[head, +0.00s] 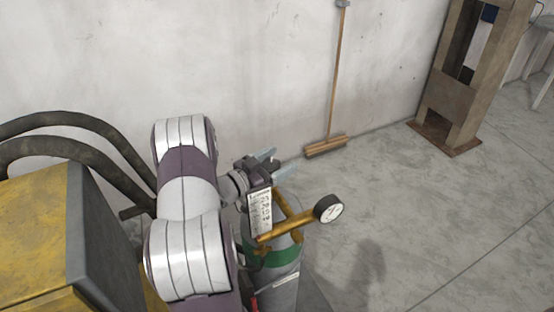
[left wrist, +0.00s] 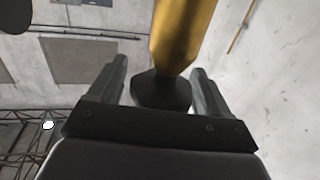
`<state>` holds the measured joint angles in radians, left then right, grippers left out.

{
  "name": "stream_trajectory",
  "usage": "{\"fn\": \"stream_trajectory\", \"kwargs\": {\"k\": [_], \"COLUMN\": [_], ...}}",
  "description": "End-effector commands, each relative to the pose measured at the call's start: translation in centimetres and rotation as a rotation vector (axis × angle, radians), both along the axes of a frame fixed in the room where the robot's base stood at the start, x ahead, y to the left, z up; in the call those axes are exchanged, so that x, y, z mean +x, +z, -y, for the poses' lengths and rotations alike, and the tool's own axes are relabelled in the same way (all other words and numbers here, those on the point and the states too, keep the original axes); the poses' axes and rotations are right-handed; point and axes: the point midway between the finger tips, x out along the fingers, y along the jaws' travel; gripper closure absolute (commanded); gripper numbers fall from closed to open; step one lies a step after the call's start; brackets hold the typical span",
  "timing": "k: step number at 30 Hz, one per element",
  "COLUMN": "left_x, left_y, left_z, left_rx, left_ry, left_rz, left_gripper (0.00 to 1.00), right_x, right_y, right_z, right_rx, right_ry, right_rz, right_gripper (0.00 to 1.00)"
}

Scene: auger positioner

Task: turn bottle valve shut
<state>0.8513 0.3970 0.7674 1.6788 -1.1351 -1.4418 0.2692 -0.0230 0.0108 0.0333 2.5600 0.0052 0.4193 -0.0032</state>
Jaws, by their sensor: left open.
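The gas bottle (head: 283,290) stands upright at the lower middle of the head view, with a green band, a brass fitting (head: 285,227) and a round gauge (head: 328,208). My left gripper (head: 274,163) is above the bottle's top, its fingers pointing right, and it hides the valve there. In the left wrist view, the dark valve knob (left wrist: 162,90) at the end of a brass stem (left wrist: 182,35) lies between the spread fingers of the left gripper (left wrist: 158,68). A gap shows on the knob's left; contact on its right side is unclear. My right gripper is not in view.
A yellow machine (head: 40,235) with a dark side panel and thick black hoses (head: 85,122) is at the left. A broom (head: 325,146) leans on the wall behind. The floor right of the bottle is clear.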

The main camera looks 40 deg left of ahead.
Motion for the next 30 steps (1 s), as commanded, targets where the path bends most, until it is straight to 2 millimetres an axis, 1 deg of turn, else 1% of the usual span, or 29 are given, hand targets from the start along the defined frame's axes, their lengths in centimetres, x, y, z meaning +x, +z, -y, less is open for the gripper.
{"fn": "stream_trajectory", "kwargs": {"k": [5,8,9,10,20,26,30], "left_x": [0.0,0.0,0.0,0.0,0.0,-0.1,-0.1], "left_y": [0.0,0.0,0.0,0.0,-0.1,-0.3,-0.3], "left_z": [0.0,0.0,0.0,0.0,0.0,0.1,0.3], "left_rx": [0.000,0.000,0.000,0.000,-0.001,0.000,0.003], "left_ry": [0.000,0.000,0.000,0.000,-0.036,-0.145,-0.263], "left_rz": [0.000,0.000,0.000,0.000,0.000,0.000,0.000], "left_gripper": [0.22,0.51,0.64,0.71,0.71,0.71,0.71], "right_x": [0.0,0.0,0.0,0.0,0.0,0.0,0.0], "right_y": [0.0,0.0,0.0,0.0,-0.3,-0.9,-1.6], "right_z": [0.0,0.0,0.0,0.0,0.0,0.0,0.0], "right_rx": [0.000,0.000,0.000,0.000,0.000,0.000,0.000], "right_ry": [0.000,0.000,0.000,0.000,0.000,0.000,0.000], "right_rz": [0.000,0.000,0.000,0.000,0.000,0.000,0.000], "right_gripper": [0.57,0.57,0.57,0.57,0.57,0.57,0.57]}}
